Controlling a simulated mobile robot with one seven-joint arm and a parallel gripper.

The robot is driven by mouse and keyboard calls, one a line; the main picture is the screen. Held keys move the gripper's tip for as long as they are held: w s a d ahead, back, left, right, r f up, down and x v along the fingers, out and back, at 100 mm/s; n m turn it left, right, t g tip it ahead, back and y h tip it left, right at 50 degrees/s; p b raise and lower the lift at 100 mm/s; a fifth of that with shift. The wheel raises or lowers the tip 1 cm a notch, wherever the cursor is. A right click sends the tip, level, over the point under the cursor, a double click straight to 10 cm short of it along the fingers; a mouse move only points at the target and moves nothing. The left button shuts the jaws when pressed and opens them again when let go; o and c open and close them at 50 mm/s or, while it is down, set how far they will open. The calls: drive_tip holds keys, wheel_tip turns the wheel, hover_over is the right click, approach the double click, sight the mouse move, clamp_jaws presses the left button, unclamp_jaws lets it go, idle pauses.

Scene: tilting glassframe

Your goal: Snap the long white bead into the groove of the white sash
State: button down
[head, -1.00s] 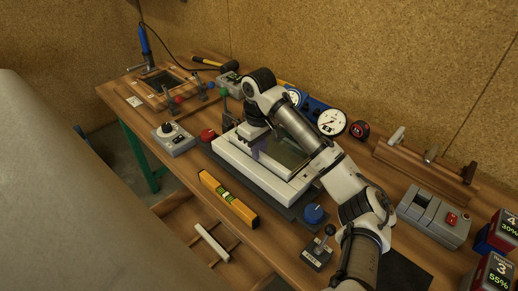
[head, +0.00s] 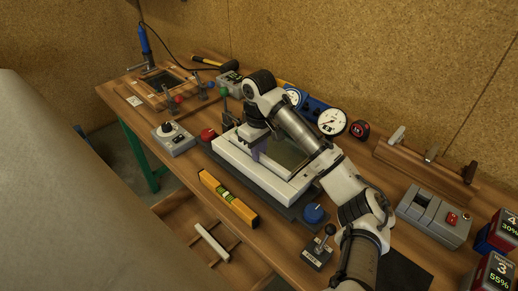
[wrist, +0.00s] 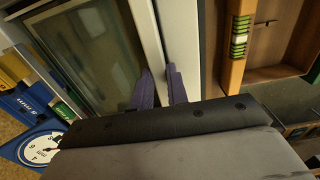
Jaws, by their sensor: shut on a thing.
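The white sash (head: 262,181) lies on a dark base on the bench, with glass inside its frame. In the wrist view, the sash's near rail (wrist: 182,35) runs beside a narrower white strip, the long white bead (wrist: 147,30), on the glass side. My gripper (head: 260,155) reaches down over the near side of the sash. In the wrist view, its purple fingers (wrist: 161,75) straddle the bead and are shut on it. The bead lies along the rail; whether it is seated in the groove I cannot tell.
A yellow level (head: 228,198) lies in front of the sash, above an open drawer holding a white bar (head: 212,242). A red button (head: 208,135), a blue knob (head: 314,213) and a joystick box (head: 318,251) stand close by. Gauges (head: 331,122) stand behind.

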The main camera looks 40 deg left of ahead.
drive_tip(key=shift+f, duration=0.15)
drive_tip(key=shift+r, duration=0.5)
drive_tip(key=c, duration=1.3)
unclamp_jaws()
drive_tip(key=shift+r, duration=0.15)
wheel_tip(320, 180, up, 14)
drive_tip(key=b, duration=0.1)
drive_tip(key=shift+f, duration=0.2)
